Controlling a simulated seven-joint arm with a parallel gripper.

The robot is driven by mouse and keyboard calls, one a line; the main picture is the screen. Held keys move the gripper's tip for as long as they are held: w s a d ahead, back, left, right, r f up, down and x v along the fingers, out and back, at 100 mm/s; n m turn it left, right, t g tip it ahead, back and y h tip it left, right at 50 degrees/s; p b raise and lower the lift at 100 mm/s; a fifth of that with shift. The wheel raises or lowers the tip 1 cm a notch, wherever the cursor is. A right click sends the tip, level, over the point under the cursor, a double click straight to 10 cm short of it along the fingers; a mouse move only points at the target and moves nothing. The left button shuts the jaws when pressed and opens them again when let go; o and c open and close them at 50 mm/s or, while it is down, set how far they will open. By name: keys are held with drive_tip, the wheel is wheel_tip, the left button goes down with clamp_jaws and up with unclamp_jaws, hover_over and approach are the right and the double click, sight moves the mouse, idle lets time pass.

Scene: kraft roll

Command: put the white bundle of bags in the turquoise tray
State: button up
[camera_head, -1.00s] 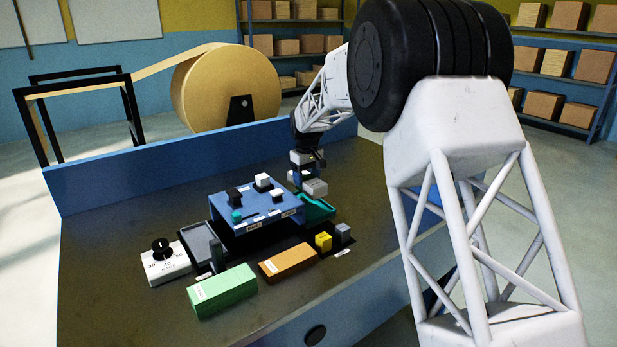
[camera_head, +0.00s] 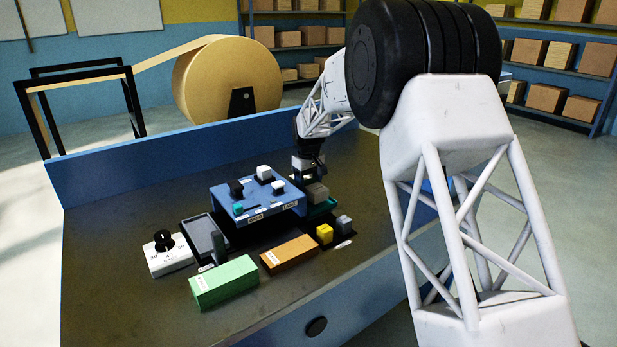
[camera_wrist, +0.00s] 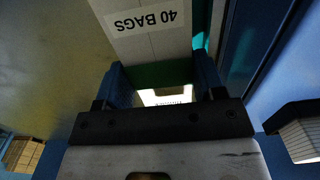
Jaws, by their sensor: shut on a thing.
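The white bundle of bags (camera_head: 317,192) looks greyish in shade in the head view. In the wrist view the bundle (camera_wrist: 150,38) shows its "40 BAGS" label upside down. My gripper (camera_head: 306,183) points down and is shut on the bundle; its blue fingers stand on both sides of it in the wrist view (camera_wrist: 163,78). The turquoise tray (camera_head: 323,208) lies right below the bundle, at the right of the blue box, and is partly hidden. I cannot tell whether the bundle touches the tray floor.
A blue box (camera_head: 250,203) with black, white and turquoise pieces on top stands left of the tray. A low blue wall (camera_head: 160,160) runs behind.

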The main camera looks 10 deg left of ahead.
drive_tip(key=shift+f, duration=0.3)
drive_tip(key=shift+f, duration=0.85)
idle(2.6)
drive_tip(key=o, duration=1.1)
drive_tip(key=shift+c, duration=0.2)
drive_tip(key=shift+r, duration=0.15)
drive_tip(key=shift+r, duration=3.75)
